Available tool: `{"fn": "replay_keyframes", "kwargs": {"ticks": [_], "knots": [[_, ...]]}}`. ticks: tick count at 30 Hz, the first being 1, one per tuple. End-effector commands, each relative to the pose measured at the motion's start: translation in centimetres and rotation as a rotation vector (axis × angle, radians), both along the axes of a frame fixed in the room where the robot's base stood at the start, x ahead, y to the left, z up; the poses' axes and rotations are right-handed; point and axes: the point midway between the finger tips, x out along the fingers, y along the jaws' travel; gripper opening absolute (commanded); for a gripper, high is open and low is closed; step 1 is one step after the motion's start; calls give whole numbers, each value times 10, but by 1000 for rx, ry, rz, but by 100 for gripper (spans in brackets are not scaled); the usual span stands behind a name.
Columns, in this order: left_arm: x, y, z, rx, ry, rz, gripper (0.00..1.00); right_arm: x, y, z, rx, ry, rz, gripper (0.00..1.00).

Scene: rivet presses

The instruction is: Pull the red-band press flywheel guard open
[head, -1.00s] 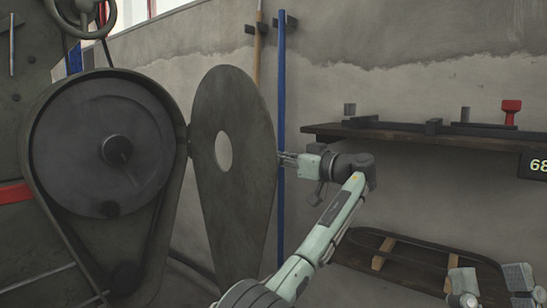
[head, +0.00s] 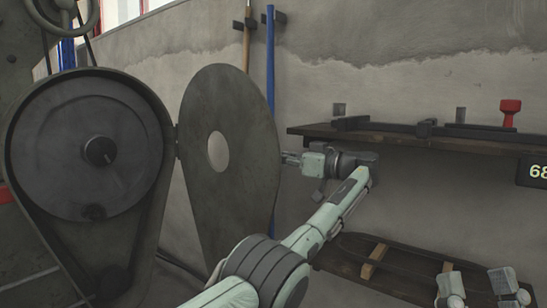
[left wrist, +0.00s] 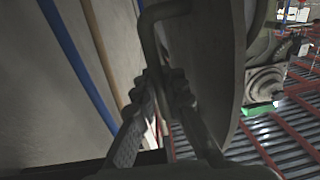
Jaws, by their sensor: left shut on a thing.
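The red-band press stands at the left of the head view, with part of its red band (head: 5,194) at the frame edge. Its dark flywheel (head: 85,158) is exposed. The flywheel guard (head: 235,195), a dark teardrop plate with a round hole, stands swung out to the right on its left-edge hinge. My left gripper (head: 290,158) is at the guard's right edge. In the left wrist view its fingers (left wrist: 163,88) are shut on the guard's bent bar handle (left wrist: 150,45). My right gripper (head: 479,286) shows at the bottom right, fingers apart and empty.
A wall shelf (head: 410,136) with a red-topped item (head: 510,111) runs along the right. A low rack board (head: 400,272) lies below it. A blue pole (head: 270,60) and a wooden pole (head: 246,40) stand against the wall behind the guard.

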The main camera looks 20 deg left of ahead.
Motion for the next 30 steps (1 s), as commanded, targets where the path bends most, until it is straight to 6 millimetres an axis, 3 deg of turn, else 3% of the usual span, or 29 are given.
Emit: {"fn": "replay_keyframes", "kwargs": {"ticks": [1, 2, 4, 14, 25, 30], "knots": [[0, 1, 1, 0, 0, 2, 0, 0, 0, 0, 0, -1, 0, 40], [0, 1, 1, 0, 0, 2, 13, 0, 0, 0, 1, -2, 0, 40], [0, 1, 1, 0, 0, 2, 20, 0, 0, 1, 1, -3, 0, 40], [-1, -2, 1, 0, -1, 0, 20, -1, -1, 2, 7, -4, -1, 40], [-16, -56, 2, 1, 0, 0, 20, 0, 0, 1, 2, -4, -1, 40], [-20, -69, 1, 1, 0, 1, 20, 0, 0, 1, 1, -4, -1, 40]]}}
